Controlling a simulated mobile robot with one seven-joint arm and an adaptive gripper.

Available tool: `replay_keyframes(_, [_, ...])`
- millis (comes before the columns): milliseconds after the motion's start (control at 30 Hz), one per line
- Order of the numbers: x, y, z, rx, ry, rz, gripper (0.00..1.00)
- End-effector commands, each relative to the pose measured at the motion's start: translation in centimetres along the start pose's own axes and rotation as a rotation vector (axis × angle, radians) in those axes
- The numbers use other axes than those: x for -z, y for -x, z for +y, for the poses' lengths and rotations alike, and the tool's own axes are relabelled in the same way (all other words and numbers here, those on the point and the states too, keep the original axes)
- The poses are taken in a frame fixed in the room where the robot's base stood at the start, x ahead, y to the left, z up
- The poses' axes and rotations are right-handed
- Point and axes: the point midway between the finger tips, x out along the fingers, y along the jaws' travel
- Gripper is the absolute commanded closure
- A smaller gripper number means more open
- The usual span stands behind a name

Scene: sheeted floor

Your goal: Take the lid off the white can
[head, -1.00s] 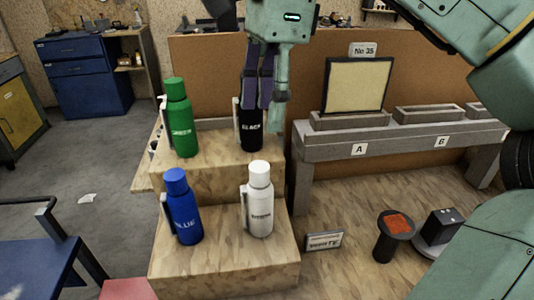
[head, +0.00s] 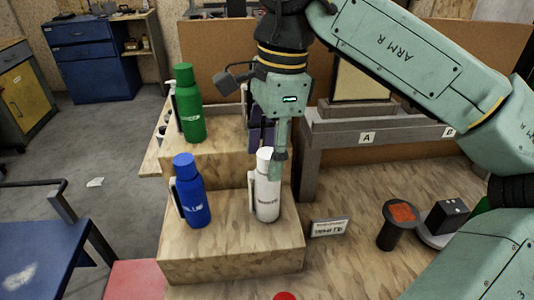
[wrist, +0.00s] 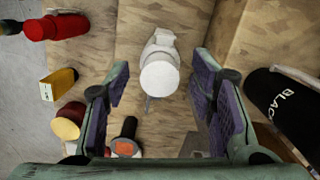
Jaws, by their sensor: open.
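The white can (head: 266,198) stands upright on the lower wooden step, its white lid (head: 264,154) on top. In the wrist view the can's round lid (wrist: 160,76) shows from above, between and slightly beyond my fingers. My gripper (head: 268,152) points down at the lid in the head view, and one finger partly covers the lid's right side. In the wrist view my gripper (wrist: 160,88) is open, its purple pads wide apart on either side and empty. I cannot tell whether a finger touches the lid.
The blue can (head: 192,200) stands left on the same step. The green can (head: 189,110) is on the upper step; the black can (wrist: 288,103) shows at right in the wrist view. A small sign (head: 329,228) and a dark post with orange top (head: 397,226) stand to the right.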

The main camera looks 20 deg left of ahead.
Motion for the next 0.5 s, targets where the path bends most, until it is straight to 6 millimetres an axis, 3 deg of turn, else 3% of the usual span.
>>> replay_keyframes(133, [0.00, 0.00, -0.01, 0.000, 0.000, 0.000, 0.50])
replay_keyframes(500, [-0.02, 0.03, -0.01, 0.000, 0.001, 0.000, 0.75])
